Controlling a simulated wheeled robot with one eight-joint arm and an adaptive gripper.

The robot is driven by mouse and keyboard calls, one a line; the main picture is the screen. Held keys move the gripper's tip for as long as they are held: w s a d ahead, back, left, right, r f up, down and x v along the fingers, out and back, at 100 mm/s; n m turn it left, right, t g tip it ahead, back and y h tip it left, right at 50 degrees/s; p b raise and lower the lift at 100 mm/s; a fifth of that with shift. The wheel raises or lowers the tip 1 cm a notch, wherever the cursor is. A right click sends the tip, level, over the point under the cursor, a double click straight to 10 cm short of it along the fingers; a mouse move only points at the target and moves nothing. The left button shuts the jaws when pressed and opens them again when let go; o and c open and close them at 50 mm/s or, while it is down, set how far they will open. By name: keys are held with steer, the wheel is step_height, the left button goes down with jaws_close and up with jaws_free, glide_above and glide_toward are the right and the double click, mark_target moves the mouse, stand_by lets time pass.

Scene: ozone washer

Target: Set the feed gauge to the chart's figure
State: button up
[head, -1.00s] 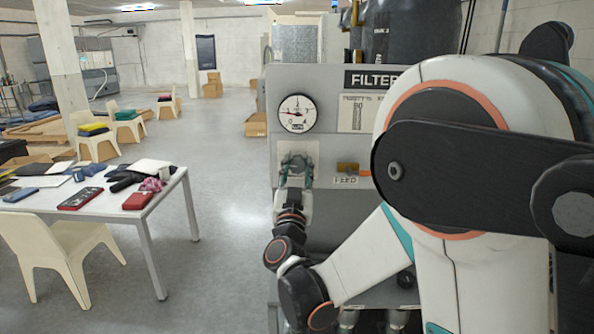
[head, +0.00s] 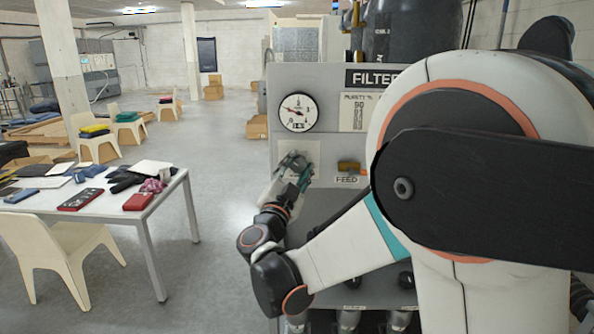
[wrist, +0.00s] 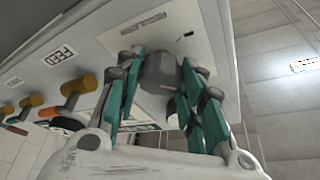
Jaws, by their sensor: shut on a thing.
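The round white gauge (head: 298,112) with a dark needle is on the grey filter panel. Its needle points to the upper left; the figures are too small to read. The chart (head: 357,112) is right of the gauge, its lettering mostly unclear. My gripper (head: 298,170) is below the gauge, in front of a pale plate (head: 312,150). In the wrist view my gripper (wrist: 172,95) has its teal fingers closed around a grey knob (wrist: 160,75) on that plate (wrist: 200,40). The gripper is tilted.
An orange-handled valve (head: 348,167) labelled FEED is right of my gripper. Several orange handles (wrist: 78,86) show in the wrist view. A white table (head: 150,212) with loose items and a chair (head: 62,245) stand left. The floor between is clear.

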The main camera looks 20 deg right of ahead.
steer(key=m+g, duration=0.1)
steer(key=m, duration=0.2)
steer(key=m+g+p, duration=0.1)
steer(key=m, duration=0.2)
steer(key=shift+a+r+m+g+h, duration=0.2)
steer(key=shift+m+g+h, duration=0.1)
steer(key=shift+h, duration=0.1)
steer(key=shift+m+g+y+p, duration=0.3)
steer(key=shift+m+g+p, duration=0.35)
steer(key=shift+m, duration=1.25)
steer(key=o, duration=1.1)
steer(key=shift+d, duration=0.1)
steer(key=shift+c, duration=0.2)
